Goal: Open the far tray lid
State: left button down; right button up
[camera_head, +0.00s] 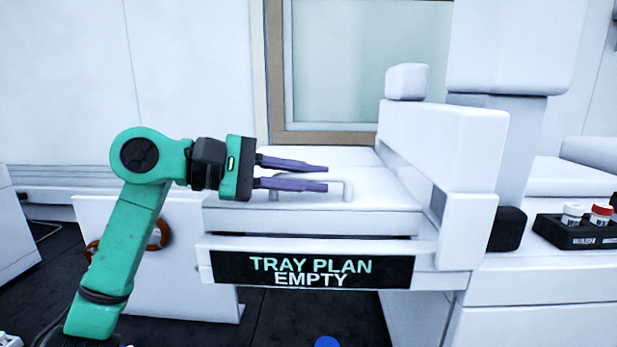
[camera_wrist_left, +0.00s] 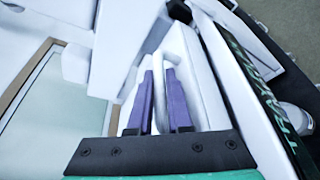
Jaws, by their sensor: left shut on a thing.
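The white tray lid (camera_head: 350,160) lies flat on top of the white instrument, above a front label reading "TRAY PLAN EMPTY". A low white bar handle (camera_head: 347,191) stands on it near the front edge. My left gripper (camera_head: 327,177) reaches in from the left with its purple fingers along the handle. In the left wrist view, the fingers (camera_wrist_left: 159,75) are shut on the white handle bar (camera_wrist_left: 157,105) between them. Part of the handle is hidden behind the fingers. My right gripper is not in view.
A white raised housing (camera_head: 440,140) borders the lid on the right. The label panel (camera_head: 312,271) hangs at the front. A black rack (camera_head: 575,235) with capped vials stands at the far right. A framed glass panel (camera_head: 360,60) is behind.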

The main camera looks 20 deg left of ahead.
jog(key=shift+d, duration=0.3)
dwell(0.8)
pick_arm(q)
jog(key=shift+r, duration=0.1)
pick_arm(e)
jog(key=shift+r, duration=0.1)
